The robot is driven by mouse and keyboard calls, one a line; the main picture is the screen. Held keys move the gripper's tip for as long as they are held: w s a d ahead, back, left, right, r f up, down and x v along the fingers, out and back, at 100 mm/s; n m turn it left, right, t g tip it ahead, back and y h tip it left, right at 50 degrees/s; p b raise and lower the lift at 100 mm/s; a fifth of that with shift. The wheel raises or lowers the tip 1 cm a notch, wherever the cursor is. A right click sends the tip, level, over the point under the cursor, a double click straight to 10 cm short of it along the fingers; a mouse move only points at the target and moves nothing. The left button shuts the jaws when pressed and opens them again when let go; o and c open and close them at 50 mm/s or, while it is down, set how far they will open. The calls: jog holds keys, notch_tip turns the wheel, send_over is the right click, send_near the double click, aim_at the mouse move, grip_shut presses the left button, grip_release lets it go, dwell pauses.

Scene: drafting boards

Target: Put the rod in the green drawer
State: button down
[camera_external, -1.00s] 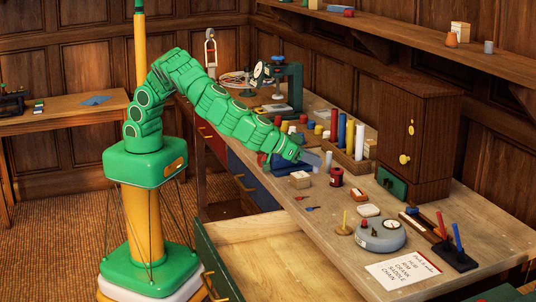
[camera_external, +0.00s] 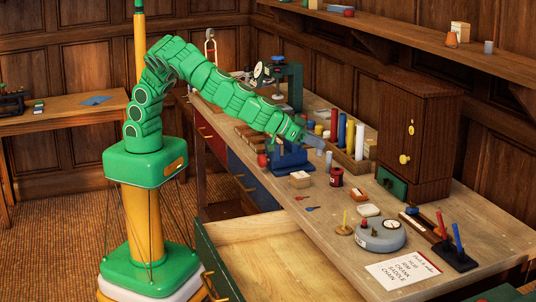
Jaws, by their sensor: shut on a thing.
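My gripper (camera_external: 304,137) is at the end of my green arm, raised above the bench near a blue stand (camera_external: 291,160). It is shut on a grey piece (camera_external: 316,142), which looks like the rod; its far end and full length are hard to make out. The green drawer (camera_external: 212,266) is pulled out at the front of the bench. Its pale wooden inside (camera_external: 270,243) looks empty where it shows. My gripper is beyond the drawer and higher than it.
A wooden rack (camera_external: 346,157) with upright coloured cylinders stands just right of my gripper. A small box (camera_external: 300,179), a red spool (camera_external: 336,177) and a round grey gauge (camera_external: 380,235) are on the bench. A dark cabinet (camera_external: 418,130) stands behind.

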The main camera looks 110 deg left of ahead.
jog(key=s+a+r+m+t+h, duration=0.25)
jog(key=a+m+h, duration=0.3)
jog(key=a, duration=1.05)
jog(key=s+r+m+g+h, duration=0.1)
jog(key=s+r+m+h, duration=0.1)
jog(key=s, duration=0.6)
jog(key=shift+d+m+h, duration=0.2)
jog(key=shift+m+h, duration=0.65)
jog(key=shift+h, duration=0.2)
jog(key=shift+g, duration=0.25)
